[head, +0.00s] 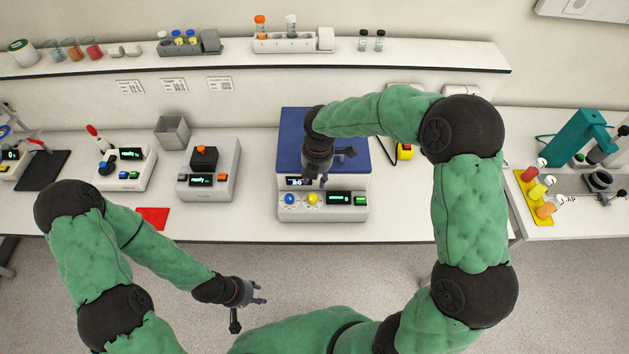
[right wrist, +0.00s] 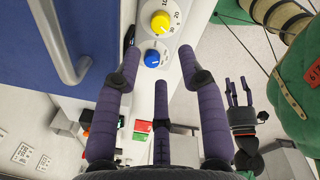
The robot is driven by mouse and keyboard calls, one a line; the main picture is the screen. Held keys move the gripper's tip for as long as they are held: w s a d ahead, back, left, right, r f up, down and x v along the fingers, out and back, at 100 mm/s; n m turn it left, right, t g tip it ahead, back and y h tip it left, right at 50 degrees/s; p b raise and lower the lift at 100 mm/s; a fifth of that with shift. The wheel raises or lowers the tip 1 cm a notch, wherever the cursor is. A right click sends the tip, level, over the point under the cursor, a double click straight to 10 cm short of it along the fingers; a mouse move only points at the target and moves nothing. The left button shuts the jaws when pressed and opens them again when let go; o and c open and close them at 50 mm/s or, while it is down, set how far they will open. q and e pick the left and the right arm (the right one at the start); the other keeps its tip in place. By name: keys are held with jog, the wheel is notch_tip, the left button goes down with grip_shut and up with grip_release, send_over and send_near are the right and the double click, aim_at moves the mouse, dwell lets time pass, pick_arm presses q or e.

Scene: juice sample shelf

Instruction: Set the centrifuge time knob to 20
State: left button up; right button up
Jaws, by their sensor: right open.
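The centrifuge (head: 350,183) is a white box with a blue lid, standing in the middle of the bench. Its front panel has a yellow knob (head: 313,199), a blue knob (head: 290,199) and green-lit displays. In the right wrist view the yellow knob (right wrist: 160,22) has dial numbers including 10 and 20, and the blue knob (right wrist: 152,58) sits beside it. I cannot read which knob is labelled time. My right gripper (head: 324,180) is open and empty above the panel, its fingers spread around the knob area, apart from the knobs. My left gripper (head: 262,294) is open and empty in front of the bench.
A grey device (head: 208,185) with orange buttons stands left of the centrifuge, with a red mat (head: 153,217) near the bench edge. A yellow rack (head: 528,200) with bottles is at right. The shelf (head: 400,57) runs behind. Bare bench flanks the centrifuge.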

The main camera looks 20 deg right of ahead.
aim_at(313, 197)
dwell(0.3)
jog(key=f+b, duration=0.1)
jog(key=f, duration=0.3)
jog(key=f+m+b, duration=0.1)
jog(key=f+b, duration=0.1)
jog(key=f, duration=0.2)
jog(key=f+m+b, duration=0.1)
jog(key=f, duration=0.3)
jog(key=shift+w+a, duration=0.25)
jog(key=shift+w, duration=0.1)
